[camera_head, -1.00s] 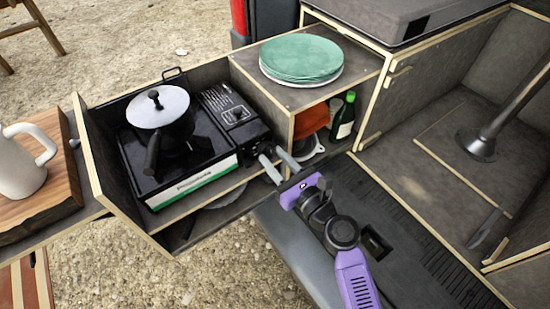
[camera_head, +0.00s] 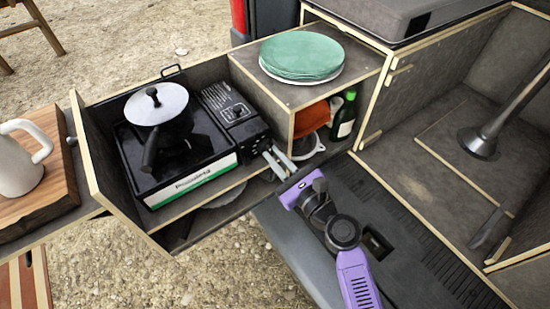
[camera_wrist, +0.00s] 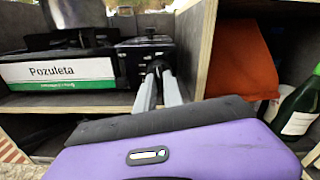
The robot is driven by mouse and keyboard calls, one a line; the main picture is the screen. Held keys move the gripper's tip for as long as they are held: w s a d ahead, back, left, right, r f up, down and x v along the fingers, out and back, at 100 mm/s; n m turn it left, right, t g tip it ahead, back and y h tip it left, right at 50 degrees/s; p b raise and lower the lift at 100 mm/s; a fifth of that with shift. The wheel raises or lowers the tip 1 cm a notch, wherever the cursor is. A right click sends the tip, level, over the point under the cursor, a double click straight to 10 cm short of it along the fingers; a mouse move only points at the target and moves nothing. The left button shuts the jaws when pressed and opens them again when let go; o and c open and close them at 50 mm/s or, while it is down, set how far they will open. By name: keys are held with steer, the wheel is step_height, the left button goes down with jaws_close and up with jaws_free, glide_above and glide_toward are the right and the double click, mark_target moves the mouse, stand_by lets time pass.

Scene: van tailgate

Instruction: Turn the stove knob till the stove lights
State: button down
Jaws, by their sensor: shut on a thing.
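The camping stove (camera_head: 205,160) is a black box with a white and green "Pozuleta" label, standing in the pull-out kitchen box. Its front control panel (camera_head: 250,140) is at its right end and also shows in the wrist view (camera_wrist: 133,58). My gripper (camera_head: 270,153) reaches this panel from the front right. In the wrist view its two grey fingers (camera_wrist: 158,70) meet close together at the panel, shut on the knob. The knob itself is mostly hidden by the fingertips. A pot with a white lid (camera_head: 157,105) covers the burner, and no flame shows.
A wooden divider stands right of the stove, close to my fingers. Beyond it are an orange cloth (camera_head: 311,119) and a green bottle (camera_head: 344,115), under green plates (camera_head: 301,57). The bumper area ahead of my arm is clear.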

steer(key=n+b, duration=0.2)
steer(key=n, duration=0.3)
steer(key=shift+d+f+b, duration=0.1)
steer(key=shift+b, duration=0.2)
steer(key=n+b, duration=0.3)
steer(key=n, duration=0.3)
steer(key=n+b, duration=0.4)
steer(key=n, duration=0.2)
steer(key=shift+n+b, duration=1.55)
steer(key=shift+n, duration=0.85)
steer(key=c, duration=1.5)
jaws_free()
steer(key=shift+r, duration=0.2)
steer(key=shift+o, duration=0.2)
